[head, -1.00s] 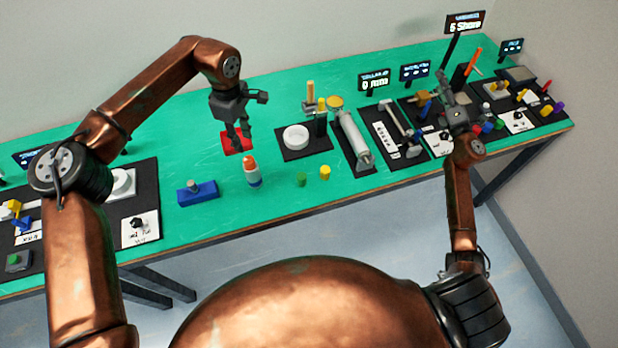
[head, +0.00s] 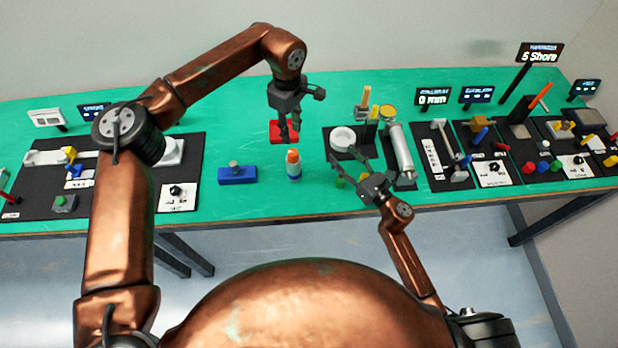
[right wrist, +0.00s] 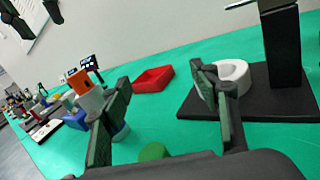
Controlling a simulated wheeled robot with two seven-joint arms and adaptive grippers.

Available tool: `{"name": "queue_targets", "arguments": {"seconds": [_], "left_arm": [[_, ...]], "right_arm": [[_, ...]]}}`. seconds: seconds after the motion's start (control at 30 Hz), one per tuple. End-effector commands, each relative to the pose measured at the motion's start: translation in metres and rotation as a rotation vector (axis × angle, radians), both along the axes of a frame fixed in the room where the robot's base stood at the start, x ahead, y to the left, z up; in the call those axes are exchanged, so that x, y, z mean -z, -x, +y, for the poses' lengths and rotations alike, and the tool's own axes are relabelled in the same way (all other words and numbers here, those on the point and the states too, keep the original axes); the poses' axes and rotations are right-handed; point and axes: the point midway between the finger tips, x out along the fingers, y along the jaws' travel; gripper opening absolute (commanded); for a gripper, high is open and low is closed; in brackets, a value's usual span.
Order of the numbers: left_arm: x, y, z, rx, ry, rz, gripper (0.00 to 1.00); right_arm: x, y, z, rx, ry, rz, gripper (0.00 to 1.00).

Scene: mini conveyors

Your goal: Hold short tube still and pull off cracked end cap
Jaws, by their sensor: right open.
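The short tube (head: 294,172) stands upright on the green table, white and blue with an orange end cap (head: 292,156) on top. No crack can be made out at this size. In the right wrist view the orange cap (right wrist: 83,80) and white body show beyond the left finger, which hides part of the tube. My right gripper (head: 343,156) is open and empty, to the right of the tube and apart from it. My left gripper (head: 290,137) points down over the red tray (head: 276,129), behind the tube; its fingers look apart with nothing between them.
A blue block fixture (head: 237,175) stands left of the tube. Free table lies in front of the tube.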

Motion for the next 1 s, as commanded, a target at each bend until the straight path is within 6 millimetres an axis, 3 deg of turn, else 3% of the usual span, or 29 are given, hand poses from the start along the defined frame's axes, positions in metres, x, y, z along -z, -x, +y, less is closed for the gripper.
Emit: {"name": "queue_targets", "arguments": {"seconds": [0.03,0.1,0.3,0.53,1.0], "left_arm": [[0.000,0.000,0.000,0.000,0.000,0.000,0.29],[0.000,0.000,0.000,0.000,0.000,0.000,0.29],[0.000,0.000,0.000,0.000,0.000,0.000,0.29],[0.000,0.000,0.000,0.000,0.000,0.000,0.29],[0.000,0.000,0.000,0.000,0.000,0.000,0.29]], "right_arm": [[0.007,0.010,0.024,-0.025,0.024,-0.009,0.56],[0.014,0.022,0.052,-0.054,0.062,-0.025,0.56],[0.025,0.049,0.107,-0.111,0.133,-0.063,0.56],[0.027,0.050,0.129,-0.129,0.155,-0.077,0.56],[0.027,0.001,0.166,-0.128,0.152,-0.076,0.56]]}}
